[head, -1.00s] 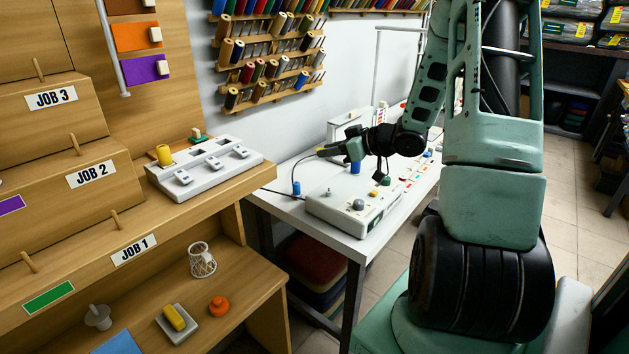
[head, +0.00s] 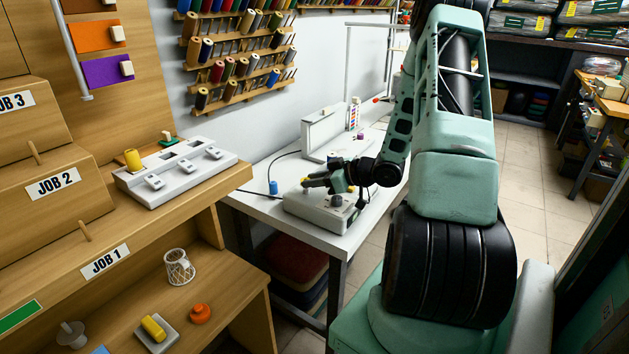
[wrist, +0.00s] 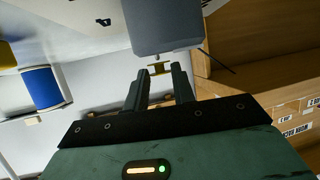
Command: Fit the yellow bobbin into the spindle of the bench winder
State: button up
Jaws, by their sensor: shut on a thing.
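The bench winder (head: 308,211) is a low white box with grey knobs on the white table. My gripper (head: 308,182) is over its left end, close to a short grey post.
A blue spool (head: 273,188) stands on the table left of the winder, beside a black cable. Another white machine (head: 335,140) is behind. Floor is clear at the right.

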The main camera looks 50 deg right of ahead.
jog(key=shift+f, duration=0.5)
jog(key=o, duration=1)
jog(key=shift+c, duration=0.2)
jog(key=shift+r, duration=0.3)
jog(key=v, duration=1.2)
jog(key=shift+r, duration=0.15)
